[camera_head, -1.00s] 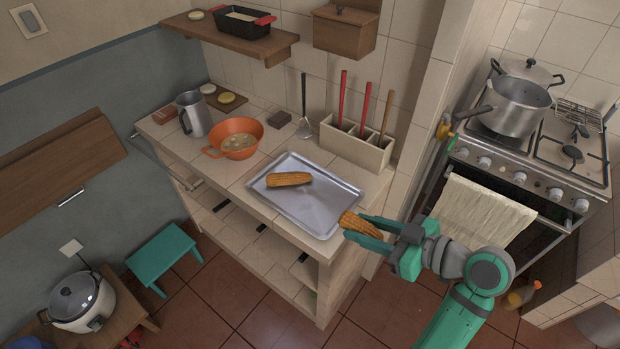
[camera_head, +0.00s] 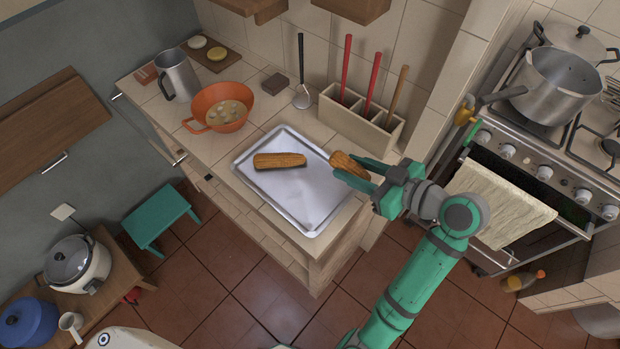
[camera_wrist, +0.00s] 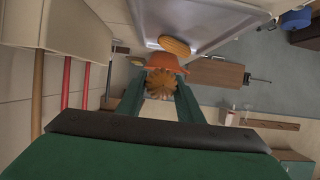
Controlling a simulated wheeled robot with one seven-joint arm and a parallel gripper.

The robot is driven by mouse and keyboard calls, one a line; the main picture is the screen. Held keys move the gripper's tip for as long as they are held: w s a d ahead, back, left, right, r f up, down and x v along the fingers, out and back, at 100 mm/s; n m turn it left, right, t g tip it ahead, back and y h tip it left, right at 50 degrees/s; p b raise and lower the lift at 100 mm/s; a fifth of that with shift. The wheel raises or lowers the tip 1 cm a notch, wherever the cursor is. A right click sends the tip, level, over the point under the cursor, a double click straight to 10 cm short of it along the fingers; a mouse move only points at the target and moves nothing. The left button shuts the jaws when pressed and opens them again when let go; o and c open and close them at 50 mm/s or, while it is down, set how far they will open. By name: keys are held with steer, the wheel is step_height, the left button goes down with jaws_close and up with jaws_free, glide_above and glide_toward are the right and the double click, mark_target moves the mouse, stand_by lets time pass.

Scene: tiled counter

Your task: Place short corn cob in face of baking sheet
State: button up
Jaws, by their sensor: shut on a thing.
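My gripper (camera_head: 357,176) is shut on a short corn cob (camera_head: 347,163), which sticks out past the fingertips. The held cob is over or beside the right end of the baking sheet (camera_head: 300,207); its exact height above the sheet is hard to tell. In the wrist view the short cob (camera_wrist: 160,80) is seen end-on between the two green fingers. A longer corn cob (camera_head: 279,161) lies on the left back part of the metal sheet, and also shows in the wrist view (camera_wrist: 175,47). The front and middle of the sheet are bare.
A utensil holder (camera_head: 362,121) stands on the counter just behind the sheet's right side. The stove (camera_head: 530,155) with a large pot (camera_head: 560,84) is at the right.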

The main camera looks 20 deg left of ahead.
steer(key=a, duration=0.1)
steer(key=a+f, duration=0.1)
steer(key=a, duration=0.2)
steer(key=shift+s+f, duration=0.35)
glide_above(313, 190)
steer(key=f, duration=0.5)
steer(key=shift+d+f, duration=0.2)
steer(key=shift+d, duration=0.05)
steer(key=shift+a+f, duration=0.15)
steer(key=shift+f, duration=0.8)
steer(key=shift+a+f, duration=0.15)
steer(key=shift+f, duration=0.75)
steer(key=shift+f, duration=0.2)
steer(key=o, duration=1.1)
steer(key=shift+o, duration=0.2)
steer(key=shift+r, duration=0.1)
steer(key=shift+d+r, duration=0.15)
steer(key=shift+d, duration=0.05)
steer(key=v, duration=1.1)
steer(key=shift+s+d+r, duration=0.15)
steer(key=shift+d, duration=0.1)
